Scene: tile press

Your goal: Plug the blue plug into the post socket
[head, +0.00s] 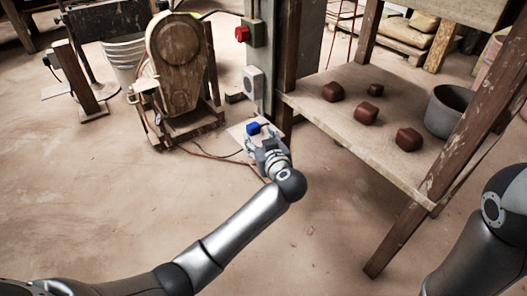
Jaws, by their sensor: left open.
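The blue plug (253,128) lies low near the foot of the post, on a pale flat board (237,132). My left gripper (261,142) is open right at the plug, on its near side. I cannot tell whether the fingers touch it. The post (268,50) carries a light grey socket box (253,83) with a round dark face, a little above the plug. My right arm shows at the right edge, but its gripper is out of view.
A wooden-cased machine (177,65) stands left of the post, with cables on the floor. A red button (242,34) sits higher on the post. To the right, a wooden table (330,125) bears several dark red lumps and a grey bucket (447,110). The front floor is clear.

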